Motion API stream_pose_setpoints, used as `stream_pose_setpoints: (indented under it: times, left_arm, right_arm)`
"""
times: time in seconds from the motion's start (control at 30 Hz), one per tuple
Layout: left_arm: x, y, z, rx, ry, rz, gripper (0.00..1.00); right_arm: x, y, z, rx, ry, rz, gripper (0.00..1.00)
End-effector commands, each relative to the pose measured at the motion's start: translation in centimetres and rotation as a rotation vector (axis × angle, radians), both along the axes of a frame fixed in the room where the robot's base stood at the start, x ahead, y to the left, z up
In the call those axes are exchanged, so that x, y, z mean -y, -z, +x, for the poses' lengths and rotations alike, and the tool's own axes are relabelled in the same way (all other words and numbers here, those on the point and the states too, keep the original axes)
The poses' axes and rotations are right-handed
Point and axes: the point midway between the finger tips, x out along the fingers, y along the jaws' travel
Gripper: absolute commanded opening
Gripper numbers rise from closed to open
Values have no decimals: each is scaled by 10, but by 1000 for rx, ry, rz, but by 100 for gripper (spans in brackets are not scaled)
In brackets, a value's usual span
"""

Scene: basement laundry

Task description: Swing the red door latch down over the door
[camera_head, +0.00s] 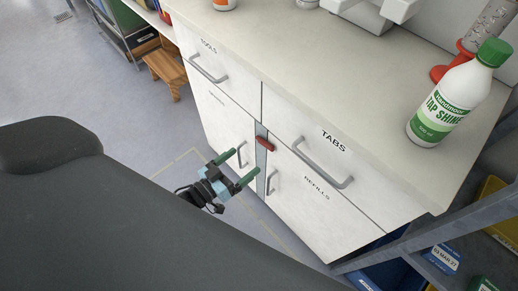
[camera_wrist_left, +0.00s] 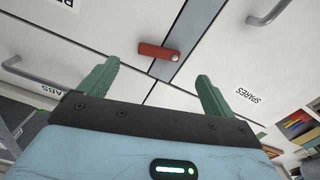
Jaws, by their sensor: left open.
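The red door latch (camera_head: 264,144) is mounted on the grey vertical strip (camera_head: 261,158) between the left and right cabinet fronts. It also shows in the left wrist view (camera_wrist_left: 154,50), lying roughly crosswise, with a pale round pivot at one end and its free end toward the TABS side. The REFILLS door (camera_head: 318,206) is closed below the TABS drawer. My left gripper (camera_head: 245,163) is open and empty, its green fingers spread in front of the cabinet, a little below and left of the latch. It is apart from the latch. My right gripper is not in view.
Bar handles stand out near the gripper: the left door handle (camera_head: 241,155), the REFILLS door handle (camera_head: 271,182) and the TABS drawer handle (camera_head: 322,164). A green-capped bottle (camera_head: 453,100) stands on the worktop (camera_head: 345,75). A metal shelf (camera_head: 430,235) is at right. Floor at left is mostly clear.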

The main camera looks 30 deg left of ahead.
Motion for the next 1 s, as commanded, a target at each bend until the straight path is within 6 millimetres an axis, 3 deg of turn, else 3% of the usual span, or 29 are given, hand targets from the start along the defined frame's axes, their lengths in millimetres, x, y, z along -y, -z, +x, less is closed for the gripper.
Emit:
stream_pose_setpoints:
  times: [0.5, 0.9, 1.0]
  left_arm:
    - [23, 0, 63, 0, -1, 0, 90]
    - [26, 0, 70, -1, -1, 0, 90]
    - [26, 0, 70, -1, -1, 0, 80]
  right_arm:
    - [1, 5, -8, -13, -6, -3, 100]
    - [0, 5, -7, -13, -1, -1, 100]
    - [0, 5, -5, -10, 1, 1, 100]
